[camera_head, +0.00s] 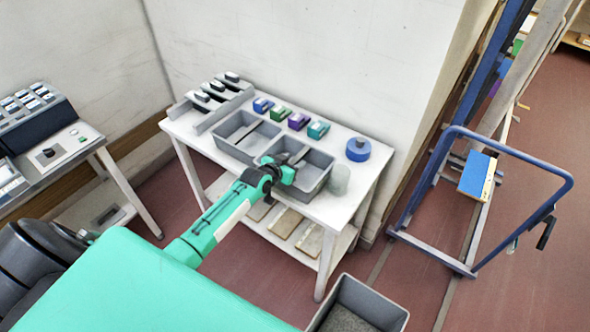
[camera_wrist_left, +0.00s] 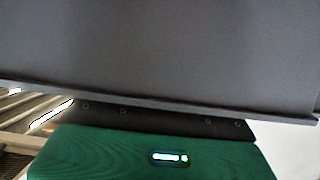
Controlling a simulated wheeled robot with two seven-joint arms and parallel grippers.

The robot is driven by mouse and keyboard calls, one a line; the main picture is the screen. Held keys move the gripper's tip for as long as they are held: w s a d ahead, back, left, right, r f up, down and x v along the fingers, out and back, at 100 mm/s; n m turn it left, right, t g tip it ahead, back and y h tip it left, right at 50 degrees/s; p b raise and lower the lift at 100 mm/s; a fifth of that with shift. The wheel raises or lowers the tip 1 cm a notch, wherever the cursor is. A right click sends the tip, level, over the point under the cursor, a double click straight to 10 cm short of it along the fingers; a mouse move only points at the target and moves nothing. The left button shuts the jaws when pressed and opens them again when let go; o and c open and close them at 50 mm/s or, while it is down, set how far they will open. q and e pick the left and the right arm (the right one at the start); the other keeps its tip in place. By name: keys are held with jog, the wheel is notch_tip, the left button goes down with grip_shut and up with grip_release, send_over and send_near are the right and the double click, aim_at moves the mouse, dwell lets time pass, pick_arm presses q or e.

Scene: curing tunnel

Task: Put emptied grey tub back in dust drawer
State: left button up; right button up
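Two open grey tubs stand on the white table: the left tub (camera_head: 232,150) and the right tub (camera_head: 321,175), side by side. A thin dark bar lies over the left one. My left gripper (camera_head: 285,172) is at the right tub, over its front left part; its fingertips are hard to make out. In the left wrist view a large plain grey surface (camera_wrist_left: 160,55) with a lip along its lower edge fills the top and hides the fingers. I cannot tell whether the gripper grips it. No dust drawer is clearly identifiable. My right gripper is not in view.
A grey bin (camera_head: 396,317) with dark grainy contents is in front. A blue-framed cart (camera_head: 561,180) stands right, a console (camera_head: 62,152) left.

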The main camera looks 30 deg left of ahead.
pick_arm(q)
grip_shut()
jog(key=shift+r, duration=0.15)
